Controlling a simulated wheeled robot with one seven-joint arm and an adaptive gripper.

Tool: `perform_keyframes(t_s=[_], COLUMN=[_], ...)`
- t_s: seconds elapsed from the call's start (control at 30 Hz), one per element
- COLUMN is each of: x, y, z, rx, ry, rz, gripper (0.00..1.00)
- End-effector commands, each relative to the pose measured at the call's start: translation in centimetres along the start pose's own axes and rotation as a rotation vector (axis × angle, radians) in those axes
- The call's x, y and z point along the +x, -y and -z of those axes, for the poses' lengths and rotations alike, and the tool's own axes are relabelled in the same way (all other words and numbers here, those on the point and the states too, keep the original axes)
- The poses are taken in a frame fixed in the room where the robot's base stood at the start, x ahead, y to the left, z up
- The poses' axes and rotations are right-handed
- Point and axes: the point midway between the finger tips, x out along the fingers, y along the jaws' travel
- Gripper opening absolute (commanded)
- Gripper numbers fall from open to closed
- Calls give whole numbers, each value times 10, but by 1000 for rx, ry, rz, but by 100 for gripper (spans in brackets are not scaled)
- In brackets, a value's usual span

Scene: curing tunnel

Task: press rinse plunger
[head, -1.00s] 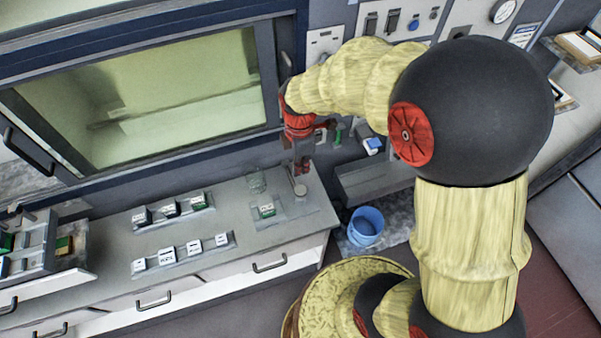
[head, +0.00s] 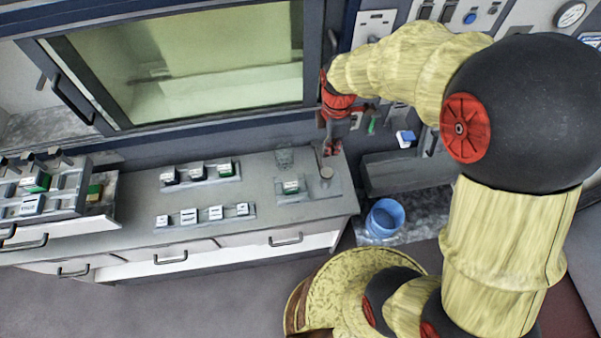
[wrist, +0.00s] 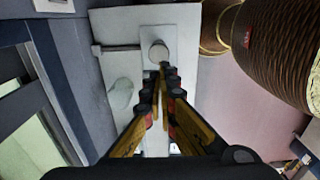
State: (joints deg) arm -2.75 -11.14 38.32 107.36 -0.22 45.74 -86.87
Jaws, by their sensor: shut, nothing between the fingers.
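A round, pale cap (head: 326,172), which looks like the rinse plunger, stands on a small plate at the right end of the grey counter. The cap (wrist: 159,52) also shows in the wrist view, just beyond my fingertips. My gripper (head: 331,150) points down close behind it in the head view. In the wrist view my gripper (wrist: 163,80) has its fingers together and empty. I cannot tell whether the fingertips touch the cap.
A clear glass beaker (head: 284,157) stands left of the plunger, with a green-and-white block (head: 291,187) nearby. Several small blocks sit on two strips farther left. A blue bucket (head: 385,218) is right of the counter. The tunnel window (head: 190,70) is behind.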

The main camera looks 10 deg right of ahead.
Motion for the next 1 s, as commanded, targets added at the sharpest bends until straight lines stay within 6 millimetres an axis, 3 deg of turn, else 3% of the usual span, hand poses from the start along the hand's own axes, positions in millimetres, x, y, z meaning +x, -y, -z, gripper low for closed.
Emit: perform_keyframes(t_s=[0.3,0.63,1.0], x=[-1,-27,-22], y=[0,4,4], z=[0,1,1], rx=[0,1,0], ry=[0,3,3], rz=[-1,-5,-3], gripper=[0,0,0])
